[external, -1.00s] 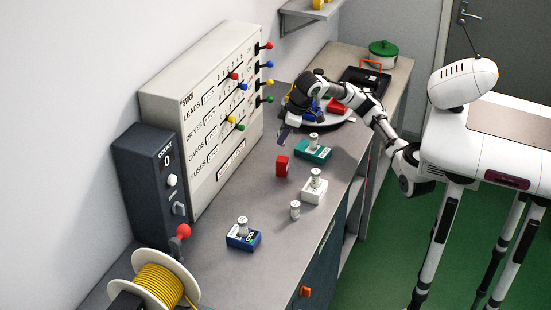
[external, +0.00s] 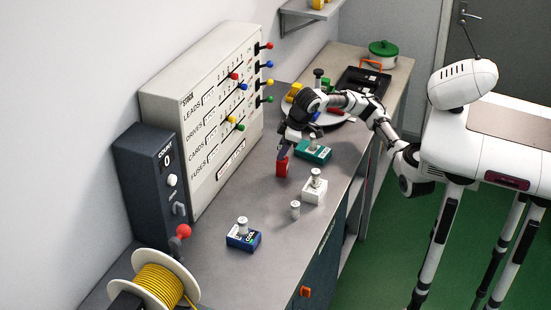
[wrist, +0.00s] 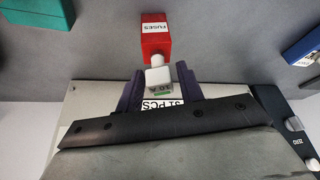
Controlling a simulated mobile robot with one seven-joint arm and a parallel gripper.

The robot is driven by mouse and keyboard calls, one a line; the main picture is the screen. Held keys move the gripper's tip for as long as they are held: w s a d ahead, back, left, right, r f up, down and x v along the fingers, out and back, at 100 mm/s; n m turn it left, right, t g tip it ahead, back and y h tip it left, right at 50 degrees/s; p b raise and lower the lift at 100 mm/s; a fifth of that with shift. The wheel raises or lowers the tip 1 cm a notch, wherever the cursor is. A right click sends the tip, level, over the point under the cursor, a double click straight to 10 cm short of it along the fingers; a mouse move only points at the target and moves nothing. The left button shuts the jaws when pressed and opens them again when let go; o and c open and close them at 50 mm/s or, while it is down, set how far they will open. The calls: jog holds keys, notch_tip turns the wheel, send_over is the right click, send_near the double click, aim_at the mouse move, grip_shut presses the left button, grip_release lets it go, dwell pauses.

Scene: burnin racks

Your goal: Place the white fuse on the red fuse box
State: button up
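The red fuse box (external: 281,170) stands on the grey worktop near its middle. In the wrist view its top half (wrist: 155,28) shows a white FUSES label. My gripper (external: 283,152) points down right above the red box in the external view. In the wrist view a white fuse (wrist: 158,78) marked 10 A sits snugly between the two dark fingers (wrist: 160,88), its narrow rounded end against or just over the near edge of the box. Whether it touches is unclear. The external view hides this fuse behind the gripper.
A loose white fuse (external: 295,211) stands on the worktop. A green box (external: 321,155), a white box (external: 314,197) and a blue box (external: 244,241) carry white cylinders. The grey board (external: 210,110) stands behind; a yellow cable reel (external: 158,285) is at front left.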

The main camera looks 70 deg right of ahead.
jog(key=shift+o, duration=0.6)
jog(key=shift+r, duration=0.3)
jog(key=v, duration=1.1)
jog(key=shift+s+r, duration=0.2)
jog(key=shift+r, duration=0.15)
